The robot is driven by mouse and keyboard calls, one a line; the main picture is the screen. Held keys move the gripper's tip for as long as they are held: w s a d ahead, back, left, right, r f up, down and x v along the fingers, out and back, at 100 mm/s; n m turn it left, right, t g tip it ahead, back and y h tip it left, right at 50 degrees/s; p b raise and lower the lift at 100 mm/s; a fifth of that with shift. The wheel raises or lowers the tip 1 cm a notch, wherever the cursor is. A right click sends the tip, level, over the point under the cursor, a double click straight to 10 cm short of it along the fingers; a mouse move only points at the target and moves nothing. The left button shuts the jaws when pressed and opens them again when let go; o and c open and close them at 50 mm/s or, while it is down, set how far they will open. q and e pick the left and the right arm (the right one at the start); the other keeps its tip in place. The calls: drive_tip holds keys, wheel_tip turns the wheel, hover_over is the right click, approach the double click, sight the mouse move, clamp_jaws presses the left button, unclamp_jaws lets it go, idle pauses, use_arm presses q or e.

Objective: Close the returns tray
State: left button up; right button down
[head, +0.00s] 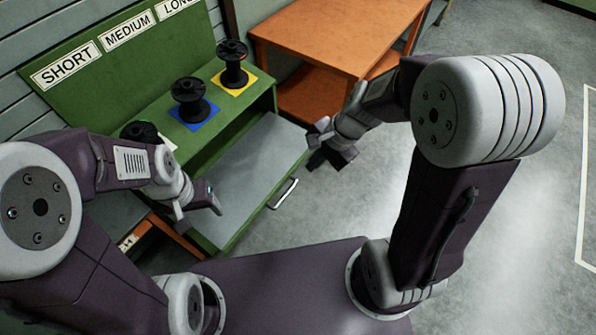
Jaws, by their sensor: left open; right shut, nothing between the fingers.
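The returns tray (240,168) is a flat grey drawer with green edges. It is pulled out from the front of the green cabinet (262,101), and its bar handle (283,193) is on its front edge. My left gripper (210,205) is open and empty, over the tray's near left part, and hides some of it. My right gripper (327,160) is shut and empty, to the right of the tray's far front corner, apart from the handle.
Black spools stand on the cabinet top on a blue square (212,119) and a yellow square (242,88). Another spool (139,131) is partly hidden by my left arm. Signs read SHORT, MEDIUM and LONG, the last cut off. An orange table (335,35) stands behind. Open grey floor (525,200) lies right.

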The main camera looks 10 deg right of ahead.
drive_tip(key=w+d+f+m+t+y+b, duration=0.1)
drive_tip(key=w+f+m+t+y+b, duration=0.2)
drive_tip(key=w+f+m+b, duration=1)
drive_tip(key=w+d+f+m+t+b, duration=0.1)
drive_tip(key=w+d+f+b, duration=0.2)
drive_tip(key=f, duration=0.3)
drive_tip(key=w+d+f+m+t+b, duration=0.1)
drive_tip(key=w+d+f+b, duration=0.1)
drive_tip(key=w+d+f, duration=0.3)
drive_tip(key=m+b, duration=0.1)
drive_tip(key=b, duration=0.4)
approach(299, 164)
wheel_tip(299, 164, down, 3)
drive_tip(key=w+a, duration=0.2)
drive_tip(key=w, duration=0.1)
drive_tip(key=shift+a+f+g, duration=0.2)
drive_tip(key=shift+a+g, duration=0.05)
drive_tip(key=shift+g, duration=0.05)
use_arm(q)
wheel_tip(299, 164, down, 26)
drive_tip(key=shift+w+r, duration=0.2)
drive_tip(key=shift+r, duration=0.05)
use_arm(e)
drive_tip(key=shift+w+a, duration=0.2)
drive_tip(key=shift+a, duration=0.05)
use_arm(q)
drive_tip(key=shift+d, duration=0.1)
